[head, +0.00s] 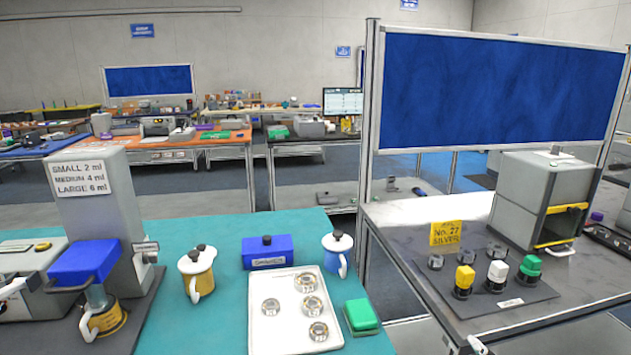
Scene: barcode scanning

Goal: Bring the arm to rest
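Neither of my grippers can be made out in the head view, and no arm of mine is clearly visible. The teal work table (222,232) fills the lower left. On it stand a grey dispenser (102,200) with a volume label and a blue block, a yellow mug (197,272), a blue box (267,252), a white-and-blue mug (338,254), a white tray (263,338) with several metal rings, and a green sponge-like block (361,316).
A dark table (400,240) at right holds a grey machine (545,200), a yellow card (446,233), and yellow, white and green knobs on a dark plate (530,299). A blue partition (497,90) stands behind it. A gap separates the tables.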

